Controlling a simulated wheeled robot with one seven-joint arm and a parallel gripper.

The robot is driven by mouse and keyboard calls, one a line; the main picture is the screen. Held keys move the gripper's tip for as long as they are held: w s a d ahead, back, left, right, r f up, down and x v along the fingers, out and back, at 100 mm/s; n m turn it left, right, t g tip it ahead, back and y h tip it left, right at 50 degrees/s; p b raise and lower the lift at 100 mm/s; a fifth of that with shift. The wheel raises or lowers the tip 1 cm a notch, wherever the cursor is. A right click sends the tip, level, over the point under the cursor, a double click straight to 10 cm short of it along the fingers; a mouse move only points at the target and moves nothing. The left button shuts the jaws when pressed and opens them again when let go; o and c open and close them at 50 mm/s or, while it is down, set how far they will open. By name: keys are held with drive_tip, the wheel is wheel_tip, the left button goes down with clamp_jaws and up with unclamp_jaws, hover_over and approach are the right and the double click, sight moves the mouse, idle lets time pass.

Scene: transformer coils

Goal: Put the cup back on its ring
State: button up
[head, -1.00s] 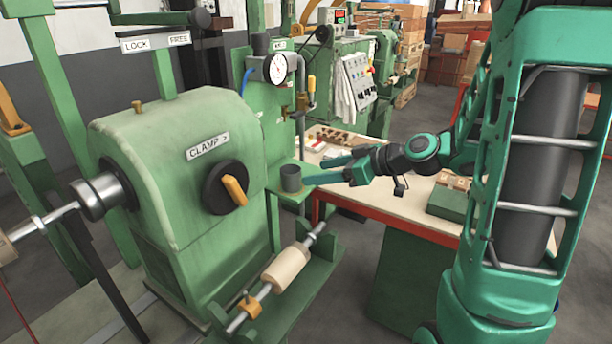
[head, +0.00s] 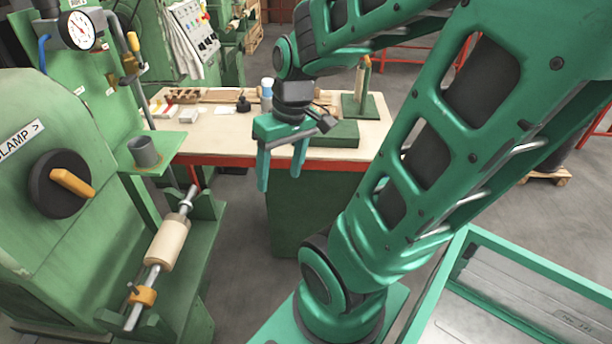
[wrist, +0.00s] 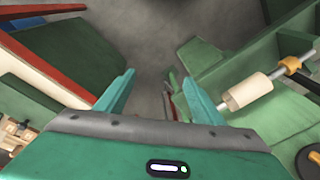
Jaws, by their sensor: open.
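A grey cup (head: 143,152) stands upright on a small green shelf (head: 160,166) on the side of the green machine in the head view. Whether a ring lies around or under its base I cannot tell. My gripper (head: 281,182) points down with its fingers apart and nothing between them. It is to the right of the cup, in front of the workbench edge. In the wrist view my gripper (wrist: 165,98) is also open and empty above the floor. The cup cannot be made out in the wrist view.
The workbench (head: 215,135) with a red edge carries several small parts, a bottle (head: 267,90) and a green block. A roller (head: 167,242) on a shaft sits below the shelf. An orange clamp knob (head: 72,183) is at left. Floor between roller and bench is clear.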

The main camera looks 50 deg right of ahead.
drive_tip(key=s+d+r+m+g, duration=0.1)
drive_tip(key=s+m+g, duration=0.1)
drive_tip(key=s+m, duration=0.2)
drive_tip(key=s, duration=0.3)
drive_tip(key=shift+s+d+r+h, duration=0.2)
drive_tip(key=shift+s+r+h, duration=0.1)
drive_tip(key=shift+h, duration=0.1)
drive_tip(key=shift+w, duration=0.1)
idle(0.6)
